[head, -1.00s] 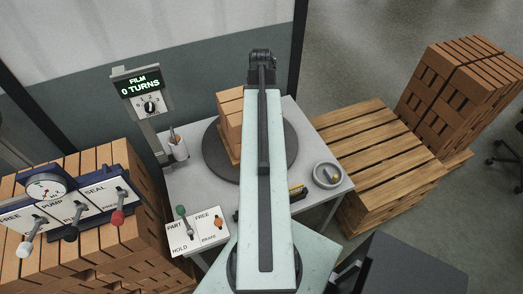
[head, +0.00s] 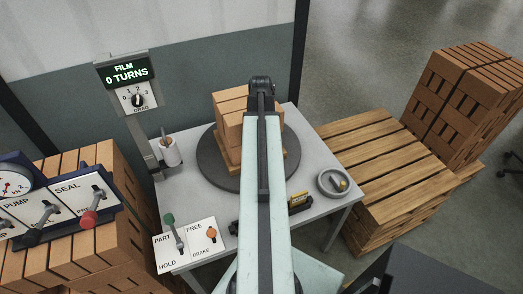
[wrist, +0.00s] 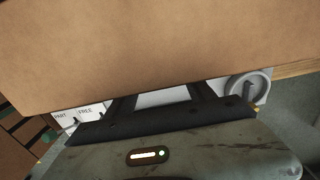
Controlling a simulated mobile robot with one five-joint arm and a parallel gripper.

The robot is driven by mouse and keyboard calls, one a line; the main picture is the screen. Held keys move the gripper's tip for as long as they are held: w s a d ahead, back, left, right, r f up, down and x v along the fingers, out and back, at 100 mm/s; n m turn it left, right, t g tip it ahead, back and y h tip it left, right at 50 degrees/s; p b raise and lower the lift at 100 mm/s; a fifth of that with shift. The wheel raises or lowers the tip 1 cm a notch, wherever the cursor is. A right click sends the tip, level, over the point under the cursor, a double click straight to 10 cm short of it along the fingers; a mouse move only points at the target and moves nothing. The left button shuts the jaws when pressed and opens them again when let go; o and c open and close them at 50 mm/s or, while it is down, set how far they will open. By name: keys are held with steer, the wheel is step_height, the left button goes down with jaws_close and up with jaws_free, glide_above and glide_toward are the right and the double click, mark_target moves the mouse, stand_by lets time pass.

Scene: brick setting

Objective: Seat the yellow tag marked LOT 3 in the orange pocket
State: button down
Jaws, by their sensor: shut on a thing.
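I can make out no orange pocket. In the wrist view, the dark fingers of my gripper (wrist: 163,101) reach up to a large plain brown block (wrist: 160,50), which looks held. The block fills the upper part of that view and hides what is beyond it.
Bricks (head: 230,110) stand on a dark round turntable (head: 213,172). A round grey dish (head: 333,183) sits at the table's right, and a PART/FREE lever panel (head: 190,246) at front left. A film post (head: 138,98) stands behind. A wooden pallet (head: 375,165) lies right.

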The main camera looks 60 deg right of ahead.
step_height(320, 180, down, 5)
steer(key=b, duration=0.4)
steer(key=shift+r, duration=0.4)
steer(key=shift+f, duration=0.15)
steer(key=shift+c, duration=1.8)
jaws_free()
step_height(320, 180, up, 12)
steer(key=p, duration=1.2)
steer(key=shift+r, duration=0.25)
steer(key=shift+f, duration=0.15)
